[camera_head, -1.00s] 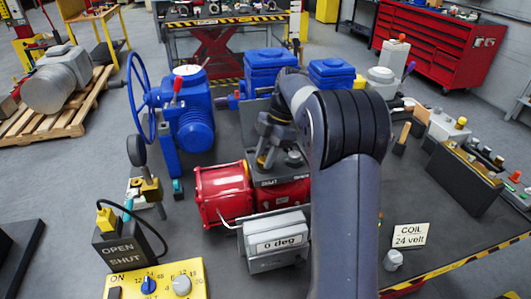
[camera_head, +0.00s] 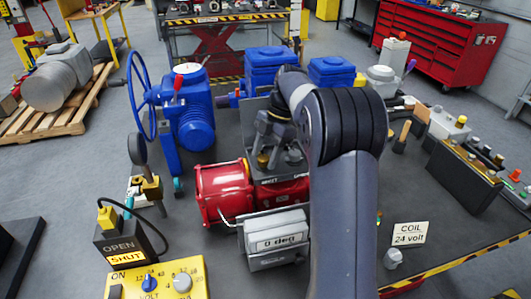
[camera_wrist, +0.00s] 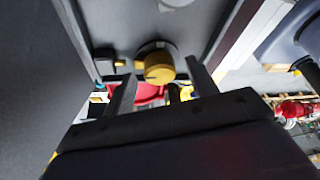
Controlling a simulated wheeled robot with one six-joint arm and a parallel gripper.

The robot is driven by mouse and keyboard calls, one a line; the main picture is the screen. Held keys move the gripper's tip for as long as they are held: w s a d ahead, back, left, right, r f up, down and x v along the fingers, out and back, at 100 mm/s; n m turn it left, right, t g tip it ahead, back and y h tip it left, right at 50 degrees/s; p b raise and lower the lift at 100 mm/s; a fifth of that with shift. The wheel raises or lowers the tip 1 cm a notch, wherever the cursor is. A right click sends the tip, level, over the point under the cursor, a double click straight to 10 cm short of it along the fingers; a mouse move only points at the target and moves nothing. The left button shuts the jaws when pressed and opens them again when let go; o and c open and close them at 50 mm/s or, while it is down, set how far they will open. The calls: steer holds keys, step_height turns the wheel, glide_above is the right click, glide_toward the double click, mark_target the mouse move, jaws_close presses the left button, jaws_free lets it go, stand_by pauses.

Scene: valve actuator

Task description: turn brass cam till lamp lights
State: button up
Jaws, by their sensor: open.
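The brass cam (camera_head: 263,160) sits in the grey switch box (camera_head: 254,118) on top of the red actuator (camera_head: 222,188). In the wrist view, the round brass cam (camera_wrist: 158,68) lies between and beyond my fingertips. My gripper (camera_head: 272,143) is open and hangs over the box; the head view does not show whether a finger touches the cam. On the lamp box (camera_head: 101,240) at lower left, the SHUT lamp (camera_head: 126,257) glows orange-yellow and the OPEN panel is dark. A grey display (camera_head: 277,238) in front of the actuator reads 0 deg.
A blue valve with handwheel (camera_head: 190,125) stands left of the actuator. A yellow volt meter panel (camera_head: 160,280) and cable are at front left. Blue housings (camera_head: 268,68) stand behind my arm. A dark block with brass pieces (camera_head: 462,180) and a coil sign (camera_head: 409,234) are at right.

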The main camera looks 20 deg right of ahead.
steer(key=shift+r, duration=0.1)
steer(key=v, duration=1)
steer(key=shift+d+r, duration=0.2)
steer(key=shift+r, duration=0.05)
steer(key=shift+f, duration=0.15)
steer(key=x, duration=1)
steer(key=shift+a+f, duration=0.2)
steer(key=shift+a, duration=0.05)
